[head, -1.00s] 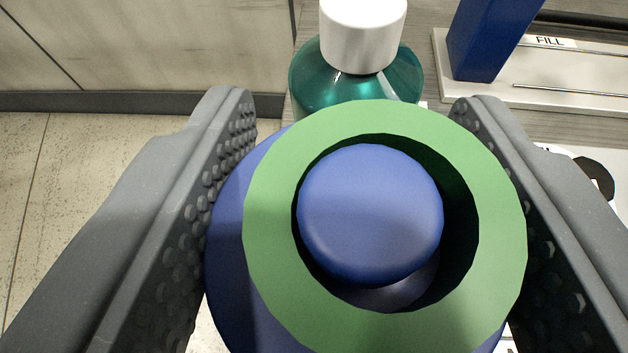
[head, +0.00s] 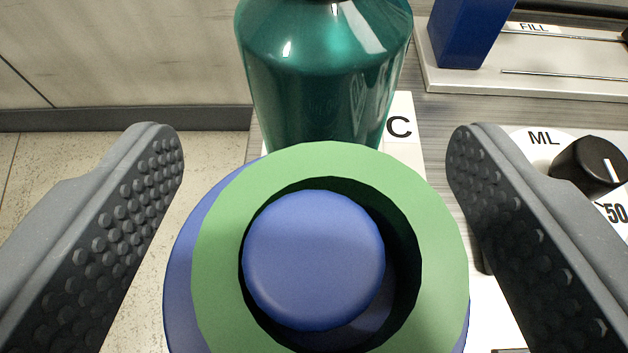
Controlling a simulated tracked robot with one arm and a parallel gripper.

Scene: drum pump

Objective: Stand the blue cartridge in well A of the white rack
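A blue body with a flat green ring and a round blue knob inside it, which looks like the blue cartridge (head: 314,258), fills the lower middle of the head view. I see it from above, and its lower part is hidden. My gripper (head: 313,150) is open, with one finger on each side of it. A gap shows between the cartridge and each finger. The white rack and well A cannot be made out; a white surface (head: 492,318) shows partly at the lower right.
A teal bottle (head: 322,85) stands just beyond the cartridge, by a white label marked C (head: 400,128). A black knob (head: 588,165) with ML and 50 markings is at right. A blue block (head: 468,32) stands on a plate marked FILL (head: 560,82) behind. Floor lies left.

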